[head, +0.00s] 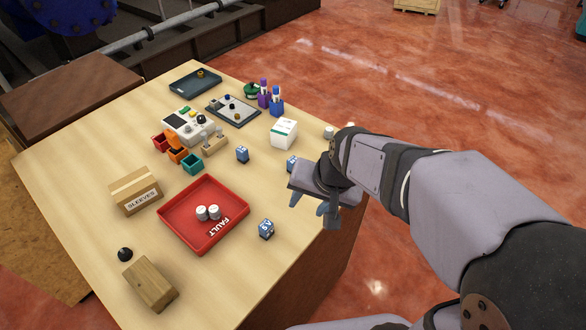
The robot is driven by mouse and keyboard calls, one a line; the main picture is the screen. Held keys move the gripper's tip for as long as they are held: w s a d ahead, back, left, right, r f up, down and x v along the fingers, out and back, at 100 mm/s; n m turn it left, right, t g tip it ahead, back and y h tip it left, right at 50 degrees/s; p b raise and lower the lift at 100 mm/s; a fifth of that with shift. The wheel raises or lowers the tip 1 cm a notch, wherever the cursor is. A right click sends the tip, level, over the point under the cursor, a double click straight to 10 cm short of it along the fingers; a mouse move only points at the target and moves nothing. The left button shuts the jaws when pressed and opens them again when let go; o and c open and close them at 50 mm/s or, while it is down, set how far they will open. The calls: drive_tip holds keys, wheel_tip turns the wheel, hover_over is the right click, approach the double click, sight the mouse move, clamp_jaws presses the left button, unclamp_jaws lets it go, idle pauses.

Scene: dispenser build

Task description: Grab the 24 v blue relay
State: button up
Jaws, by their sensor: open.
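Three small blue relay-like blocks stand on the wooden table. One blue block (266,229) is near the front right edge, right of the red tray, with pale markings on it. A second blue block (242,155) stands near the middle of the table. A third blue block (291,163) is at the right edge, partly hidden by my gripper. The markings are too small to read, so I cannot tell which is the 24 V one. My gripper (326,212) is open, pointing down by the table's right edge, to the right of the front block and apart from it.
A red FAULT tray (174,232) holds two white cylinders (208,213). A SLEEVES box (135,191), a wooden block (150,284) and a black knob (125,254) lie to the left. Small bins (192,164), a white box (283,133) and dark trays (195,82) stand farther back.

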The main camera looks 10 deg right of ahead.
drive_tip(key=w+a+r+m+t+b, duration=0.2)
drive_tip(key=w+a+m+t, duration=0.15)
drive_tip(key=w, duration=0.35)
drive_tip(key=w+a+r+m+t+b, duration=0.2)
drive_tip(key=w+r+m+t, duration=0.1)
drive_tip(key=w+m, duration=0.3)
drive_tip(key=w+a+r+m+t+b, duration=0.2)
drive_tip(key=w+a+m+t, duration=0.15)
drive_tip(key=w, duration=0.45)
drive_tip(key=m+g+h+b, duration=0.5)
drive_tip(key=m+h+b, duration=0.55)
drive_tip(key=m, duration=1.85)
hover_over(294, 159)
drive_tip(key=s+a+p, duration=0.1)
drive_tip(key=s+a, duration=0.1)
drive_tip(key=shift+h, duration=0.85)
wheel_tip(294, 159, down, 8)
drive_tip(key=shift+w+f, duration=0.1)
drive_tip(key=shift+w, duration=0.05)
wheel_tip(294, 159, down, 4)
drive_tip(key=shift+d+r+p, duration=0.15)
drive_tip(key=shift+r+p, duration=0.1)
drive_tip(key=shift+p, duration=0.1)
drive_tip(key=shift+w+f, duration=0.1)
drive_tip(key=shift+f, duration=0.3)
drive_tip(key=shift+p+x, duration=1.25)
drive_tip(key=shift+x, duration=2.4)
drive_tip(key=shift+w, duration=0.1)
